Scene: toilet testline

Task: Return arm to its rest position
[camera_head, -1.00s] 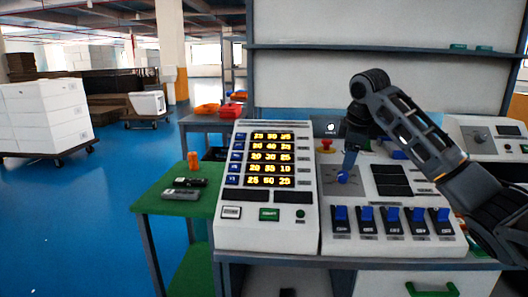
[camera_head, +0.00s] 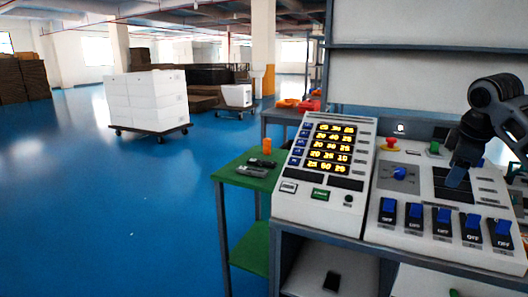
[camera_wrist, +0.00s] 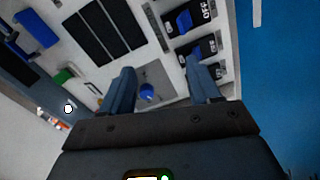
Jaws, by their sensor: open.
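My gripper (camera_head: 458,178) is at the right of the head view, above the control panel (camera_head: 384,228) with the blue switches. In the wrist view my gripper (camera_wrist: 162,90) has its two blue-grey fingers apart, with nothing between them. Beyond the fingers the wrist view shows a blue knob (camera_wrist: 147,92), black switches marked OFF and dark rectangular panels (camera_wrist: 103,30). The gripper hangs over the panel; I cannot tell its exact height. Part of my arm is cut off by the right edge of the head view.
A console with a lit yellow number display (camera_head: 331,147) stands left of the control panel. A red button (camera_head: 390,145) rises behind the knob. A green side table (camera_head: 245,180) holds small dark items. A cart with white boxes (camera_head: 146,100) stands on the open blue floor.

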